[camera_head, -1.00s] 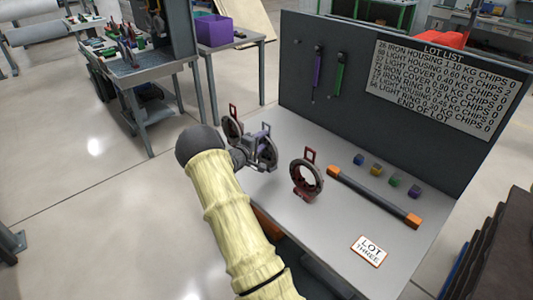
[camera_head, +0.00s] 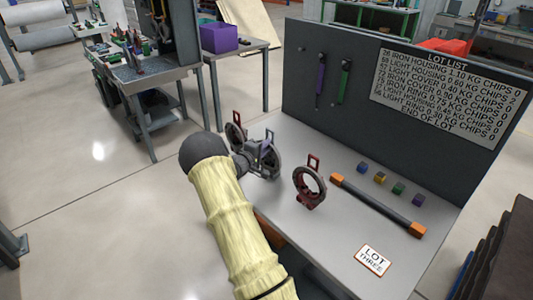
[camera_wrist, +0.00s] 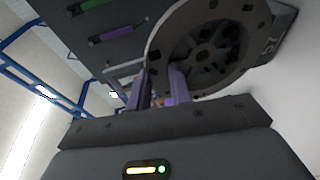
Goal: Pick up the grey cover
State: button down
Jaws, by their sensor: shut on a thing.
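The grey cover is a round grey disc with holes around its rim and a hub in the middle; it fills the top of the wrist view (camera_wrist: 240,48). In the head view the cover (camera_head: 269,163) stands upright near the table's left edge, at the end of my arm. My gripper (camera_head: 254,149) has lilac fingers, which also show in the wrist view (camera_wrist: 164,88). They are shut on the cover at its edge. The exact contact is partly hidden. I cannot tell whether the cover's bottom touches the table.
A round part with a red handle (camera_head: 235,133) stands just behind my gripper. A dark ring with a red handle and foot (camera_head: 310,187) stands to the right. Beyond it lie an orange-ended bar (camera_head: 378,205), several small cubes (camera_head: 380,178) and a lot card (camera_head: 374,260). A dark panel (camera_head: 345,120) rises behind.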

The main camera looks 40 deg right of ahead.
notch_tip(320, 180, up, 10)
jog(key=b, duration=0.1)
jog(key=shift+b, duration=0.35)
dwell(1.9)
